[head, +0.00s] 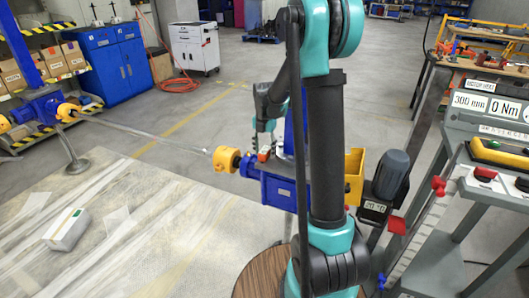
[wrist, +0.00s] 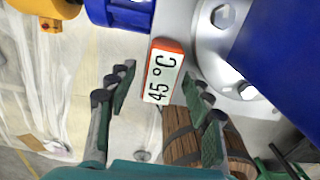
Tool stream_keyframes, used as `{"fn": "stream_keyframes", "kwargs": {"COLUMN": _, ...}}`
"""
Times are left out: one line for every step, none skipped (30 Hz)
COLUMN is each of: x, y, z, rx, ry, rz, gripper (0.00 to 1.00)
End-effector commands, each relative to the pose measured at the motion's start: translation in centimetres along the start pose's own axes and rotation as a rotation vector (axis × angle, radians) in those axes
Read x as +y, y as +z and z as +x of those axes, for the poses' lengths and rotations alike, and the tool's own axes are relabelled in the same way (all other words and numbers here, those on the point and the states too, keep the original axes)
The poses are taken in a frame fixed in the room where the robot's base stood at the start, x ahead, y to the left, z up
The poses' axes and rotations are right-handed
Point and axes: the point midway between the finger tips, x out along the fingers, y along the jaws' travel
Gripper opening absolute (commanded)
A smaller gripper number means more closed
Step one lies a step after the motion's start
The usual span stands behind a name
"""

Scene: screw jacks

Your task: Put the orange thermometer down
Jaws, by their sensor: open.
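The orange thermometer (wrist: 166,45) shows in the wrist view with a white display reading 45 °C. It lies against or just in front of the grey flanged face (wrist: 190,20) of the blue screw jack; I cannot tell whether they touch. My gripper (wrist: 157,88) is open, with its fingers on the left and right of the thermometer's lower end and gaps on both sides. A small orange-red patch there may be the thermometer.
A yellow coupling (head: 226,159) and a long shaft lead left to another blue jack (head: 40,107). A grey motor (head: 391,174) with a small display stands right of my arm. A wooden barrel (head: 258,274) is below. A control desk (head: 490,125) stands at the right.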

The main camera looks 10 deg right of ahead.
Motion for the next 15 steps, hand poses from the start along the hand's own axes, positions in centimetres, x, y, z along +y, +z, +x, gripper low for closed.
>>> {"fn": "stream_keyframes", "kwargs": {"x": 0.0, "y": 0.0, "z": -0.6, "rx": 0.000, "ry": 0.000, "rz": 0.000, "gripper": 0.51}}
{"fn": "stream_keyframes", "kwargs": {"x": 0.0, "y": -0.1, "z": -1.1, "rx": 0.000, "ry": 0.000, "rz": 0.000, "gripper": 0.51}}
{"fn": "stream_keyframes", "kwargs": {"x": 0.0, "y": -0.1, "z": -1.8, "rx": 0.000, "ry": 0.000, "rz": 0.000, "gripper": 0.51}}
{"fn": "stream_keyframes", "kwargs": {"x": -0.1, "y": -0.1, "z": -2.4, "rx": 0.000, "ry": 0.000, "rz": 0.000, "gripper": 0.51}}
{"fn": "stream_keyframes", "kwargs": {"x": -0.1, "y": -0.1, "z": -3.0, "rx": 0.000, "ry": 0.000, "rz": 0.000, "gripper": 0.51}}
{"fn": "stream_keyframes", "kwargs": {"x": 0.0, "y": -0.1, "z": -3.9, "rx": 0.000, "ry": 0.000, "rz": 0.000, "gripper": 0.51}}
{"fn": "stream_keyframes", "kwargs": {"x": 0.0, "y": -0.1, "z": -4.5, "rx": 0.000, "ry": 0.000, "rz": 0.000, "gripper": 0.51}}
{"fn": "stream_keyframes", "kwargs": {"x": -0.1, "y": -0.1, "z": -5.2, "rx": 0.000, "ry": 0.000, "rz": 0.000, "gripper": 0.51}}
{"fn": "stream_keyframes", "kwargs": {"x": -0.1, "y": -0.1, "z": -6.0, "rx": 0.000, "ry": 0.000, "rz": 0.000, "gripper": 0.51}}
{"fn": "stream_keyframes", "kwargs": {"x": 0.0, "y": -0.1, "z": -6.6, "rx": 0.000, "ry": 0.000, "rz": 0.000, "gripper": 0.51}}
{"fn": "stream_keyframes", "kwargs": {"x": 0.0, "y": -0.1, "z": -7.2, "rx": 0.000, "ry": 0.000, "rz": 0.000, "gripper": 0.51}}
{"fn": "stream_keyframes", "kwargs": {"x": -0.1, "y": -0.1, "z": -8.0, "rx": 0.000, "ry": 0.000, "rz": 0.000, "gripper": 0.51}}
{"fn": "stream_keyframes", "kwargs": {"x": -0.1, "y": -0.1, "z": -8.5, "rx": 0.000, "ry": 0.000, "rz": 0.000, "gripper": 0.51}}
{"fn": "stream_keyframes", "kwargs": {"x": -0.1, "y": -0.1, "z": -8.9, "rx": 0.000, "ry": 0.000, "rz": 0.000, "gripper": 0.51}}
{"fn": "stream_keyframes", "kwargs": {"x": 0.0, "y": 0.0, "z": -9.5, "rx": 0.000, "ry": 0.000, "rz": 0.000, "gripper": 0.51}}
